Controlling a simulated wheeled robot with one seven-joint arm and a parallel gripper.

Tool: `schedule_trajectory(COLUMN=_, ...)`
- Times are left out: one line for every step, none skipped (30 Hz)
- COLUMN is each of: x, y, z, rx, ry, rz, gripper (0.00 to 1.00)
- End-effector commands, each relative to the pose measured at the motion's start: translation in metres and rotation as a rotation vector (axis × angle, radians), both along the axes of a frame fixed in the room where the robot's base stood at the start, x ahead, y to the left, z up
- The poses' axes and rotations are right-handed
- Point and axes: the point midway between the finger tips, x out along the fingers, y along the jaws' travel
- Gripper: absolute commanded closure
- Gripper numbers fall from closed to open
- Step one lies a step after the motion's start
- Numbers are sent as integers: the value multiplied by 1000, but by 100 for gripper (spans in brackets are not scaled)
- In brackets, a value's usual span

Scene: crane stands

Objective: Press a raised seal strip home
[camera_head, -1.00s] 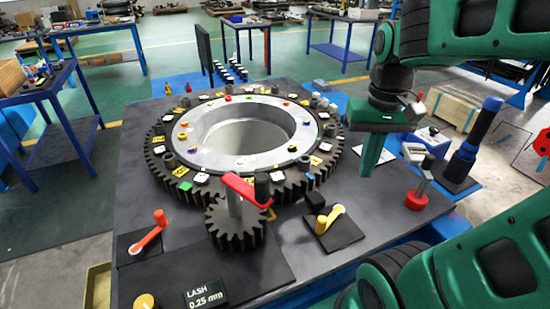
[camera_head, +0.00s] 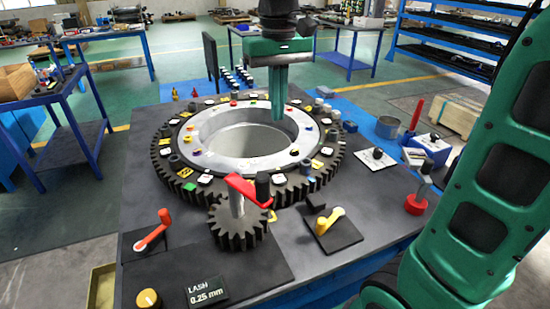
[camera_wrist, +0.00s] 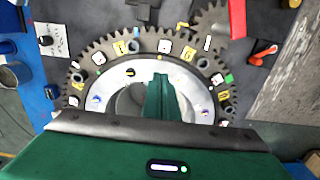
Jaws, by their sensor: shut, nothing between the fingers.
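The large toothed ring (camera_head: 165,165) lies flat on the dark table, with a pale inner ring (camera_head: 200,165) around an open bore. Coloured pieces and labelled tags sit around both rings. I cannot pick out a raised seal strip for certain in either view. My gripper (camera_head: 277,117) is shut and empty, pointing down over the far right part of the inner ring. In the wrist view, my gripper's fingertips (camera_wrist: 160,76) overlap the bore and the inner ring (camera_wrist: 98,98). I cannot tell whether the tips touch anything.
A small pinion gear (camera_head: 238,232) with a red crank (camera_head: 247,190) meshes at the ring's front. An orange lever (camera_head: 153,230), a yellow lever (camera_head: 328,220) and a display reading LASH 0.25 mm (camera_head: 207,291) stand at the table's front. A red-based post (camera_head: 416,203) stands at right.

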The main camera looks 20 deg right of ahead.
Motion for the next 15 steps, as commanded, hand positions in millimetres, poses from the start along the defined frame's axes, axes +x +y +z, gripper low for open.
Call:
schedule_trajectory(x=0, y=0, z=0, rx=0, ry=0, rz=-1, gripper=100)
schedule_trajectory(x=0, y=0, z=-1, rx=0, ry=0, rz=-1, gripper=100)
schedule_trajectory(x=0, y=0, z=-3, rx=0, ry=0, rz=-1, gripper=100)
schedule_trajectory(x=0, y=-1, z=-5, rx=0, ry=0, rz=-1, gripper=100)
schedule_trajectory(x=0, y=0, z=-7, rx=0, ry=0, rz=-1, gripper=100)
schedule_trajectory(x=0, y=-1, z=-11, rx=0, ry=1, rz=-1, gripper=100)
schedule_trajectory(x=-1, y=-1, z=-15, rx=0, ry=3, rz=-1, gripper=100)
schedule_trajectory(x=-1, y=-1, z=-19, rx=0, ry=3, rz=-1, gripper=100)
schedule_trajectory(x=-1, y=-1, z=-26, rx=0, ry=2, rz=-1, gripper=100)
schedule_trajectory(x=-1, y=-1, z=-31, rx=-1, ry=4, rz=-1, gripper=100)
schedule_trajectory(x=0, y=-1, z=-37, rx=0, ry=3, rz=-1, gripper=100)
schedule_trajectory(x=-1, y=-1, z=-44, rx=-1, ry=5, rz=-1, gripper=100)
schedule_trajectory(x=-1, y=-1, z=-50, rx=-1, ry=4, rz=-1, gripper=100)
schedule_trajectory(x=-1, y=-1, z=-56, rx=-1, ry=4, rz=-1, gripper=100)
schedule_trajectory(x=-1, y=-1, z=-63, rx=-1, ry=4, rz=-1, gripper=100)
